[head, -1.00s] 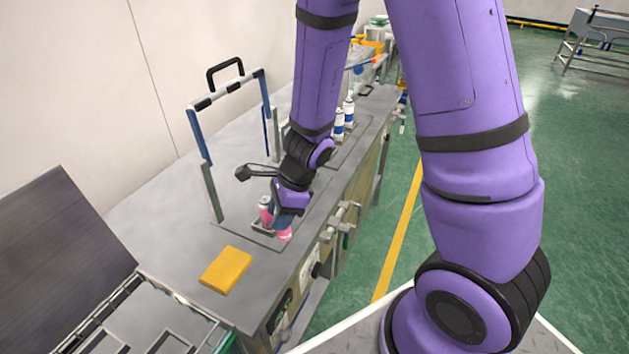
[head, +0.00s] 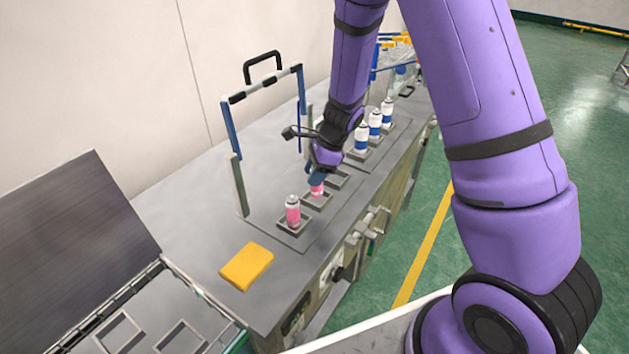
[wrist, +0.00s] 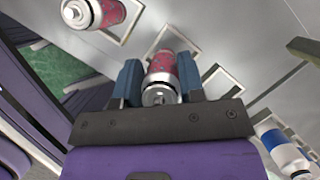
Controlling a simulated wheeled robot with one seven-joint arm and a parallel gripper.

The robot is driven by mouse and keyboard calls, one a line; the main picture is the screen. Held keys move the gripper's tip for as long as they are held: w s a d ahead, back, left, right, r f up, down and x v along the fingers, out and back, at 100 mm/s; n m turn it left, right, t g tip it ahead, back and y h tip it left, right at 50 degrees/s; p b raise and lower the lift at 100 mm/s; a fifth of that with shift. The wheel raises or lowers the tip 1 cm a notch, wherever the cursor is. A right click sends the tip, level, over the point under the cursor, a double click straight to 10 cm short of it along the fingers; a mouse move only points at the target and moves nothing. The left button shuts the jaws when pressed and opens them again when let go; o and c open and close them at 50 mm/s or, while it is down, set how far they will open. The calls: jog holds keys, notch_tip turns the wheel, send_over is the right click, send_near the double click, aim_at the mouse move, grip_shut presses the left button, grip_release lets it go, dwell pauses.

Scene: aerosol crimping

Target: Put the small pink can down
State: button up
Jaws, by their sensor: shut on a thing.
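My gripper (head: 320,174) is shut on a small pink can (head: 317,189). In the wrist view the can (wrist: 162,68) sits between the two blue fingers (wrist: 160,84), its silver top toward me. It is upright over or in the middle square holder (head: 318,203); I cannot tell whether its base touches. The holder's pale rim (wrist: 182,36) shows beyond the can in the wrist view. A second pink can (head: 293,211) stands upright in the nearer holder (head: 290,229), and shows at the wrist view's top left (wrist: 102,12).
An empty holder (head: 338,180) lies just behind. Several blue-and-white cans (head: 362,138) stand farther back. A striped frame with blue posts (head: 231,130) rises left of the holders. A yellow block (head: 246,267) lies in front on the grey bench (head: 190,215), near an open-lidded case (head: 85,235).

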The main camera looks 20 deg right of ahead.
jog(key=shift+w+d+f, duration=0.15)
jog(key=shift+w+f, duration=0.05)
jog(key=shift+w, duration=0.3)
jog(key=shift+f, duration=1.6)
jog(key=shift+f, duration=0.1)
jog(key=o, duration=0.9)
jog(key=shift+o, duration=0.2)
jog(key=w+v, duration=0.1)
jog(key=v, duration=1.1)
jog(key=s+r+n+t, duration=0.1)
jog(key=s+r+n, duration=1.05)
jog(key=r, duration=0.55)
jog(key=s+d+r+n+t+h, duration=0.1)
jog(key=s+r+n, duration=0.3)
jog(key=s, duration=0.5)
jog(key=s+d+r+n+t+h, duration=0.2)
jog(key=s+r+n+h, duration=0.1)
jog(key=s, duration=0.6)
jog(key=shift+s+r+n+t, duration=0.2)
jog(key=shift+r+n+t, duration=0.1)
jog(key=shift+r+n, duration=0.4)
